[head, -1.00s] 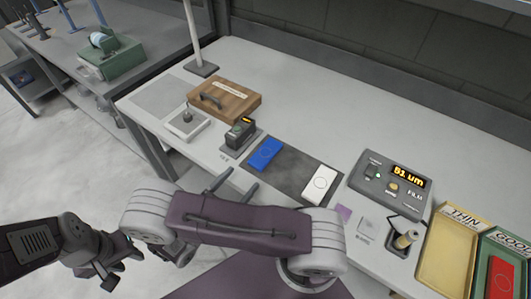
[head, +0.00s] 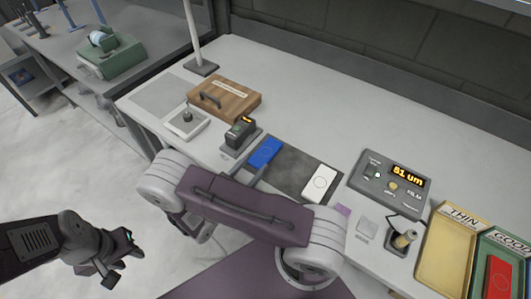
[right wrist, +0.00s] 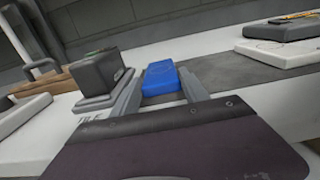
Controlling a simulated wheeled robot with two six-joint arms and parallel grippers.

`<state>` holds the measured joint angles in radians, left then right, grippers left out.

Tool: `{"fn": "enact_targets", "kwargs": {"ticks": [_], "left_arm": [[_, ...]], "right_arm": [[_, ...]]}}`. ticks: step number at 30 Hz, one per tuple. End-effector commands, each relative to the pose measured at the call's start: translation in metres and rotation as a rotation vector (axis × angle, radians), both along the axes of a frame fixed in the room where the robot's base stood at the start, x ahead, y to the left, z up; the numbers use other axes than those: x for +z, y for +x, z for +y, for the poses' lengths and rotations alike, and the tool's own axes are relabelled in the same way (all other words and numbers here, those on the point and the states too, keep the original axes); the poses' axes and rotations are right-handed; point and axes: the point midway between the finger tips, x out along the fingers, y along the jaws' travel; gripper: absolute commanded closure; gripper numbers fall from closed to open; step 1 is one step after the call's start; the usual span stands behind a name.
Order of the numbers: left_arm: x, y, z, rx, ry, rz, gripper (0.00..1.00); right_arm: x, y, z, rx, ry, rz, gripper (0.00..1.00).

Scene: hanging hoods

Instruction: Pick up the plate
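A blue plate (head: 265,153) and a white plate (head: 319,184) lie flat on a dark mat (head: 288,172) on the bench. A red plate (head: 499,279) lies in the green GOOD tray (head: 485,262) at the right. My right gripper (right wrist: 160,90) is open at the bench's front edge, with the blue plate (right wrist: 161,76) showing between and just beyond its fingers.
A dark instrument (head: 240,134) stands just left of the blue plate. Beyond it are a wooden case (head: 224,99) and a white block with a knob (head: 186,122). A gauge reading 81 um (head: 390,182), a probe (head: 402,240) and the yellow THIN tray (head: 450,250) stand to the right.

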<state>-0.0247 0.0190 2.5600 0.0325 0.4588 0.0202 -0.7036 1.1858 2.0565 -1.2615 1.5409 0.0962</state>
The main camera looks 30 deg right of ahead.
Motion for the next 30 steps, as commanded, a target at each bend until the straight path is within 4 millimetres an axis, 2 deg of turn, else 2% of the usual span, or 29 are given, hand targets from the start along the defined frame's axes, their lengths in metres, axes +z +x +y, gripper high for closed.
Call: {"fn": "enact_targets", "kwargs": {"ticks": [2,8,11,24,30], "left_arm": [[0.000,0.000,0.000,0.000,0.000,0.000,0.64],[0.000,0.000,0.000,0.000,0.000,0.000,0.64],[0.002,0.000,0.000,0.000,0.000,0.000,0.64],[0.016,0.000,0.000,0.000,0.000,0.000,0.64],[0.017,0.000,0.000,0.000,0.000,0.000,0.64]], "right_arm": [[0.000,0.000,0.000,0.000,0.000,0.000,0.95],[0.001,0.000,0.000,0.000,0.001,0.000,0.95],[0.008,0.000,0.000,0.000,0.001,-0.001,0.95],[0.090,0.000,0.000,0.000,0.002,-0.002,0.95],[0.101,0.000,0.000,0.000,0.000,0.001,0.95]]}}
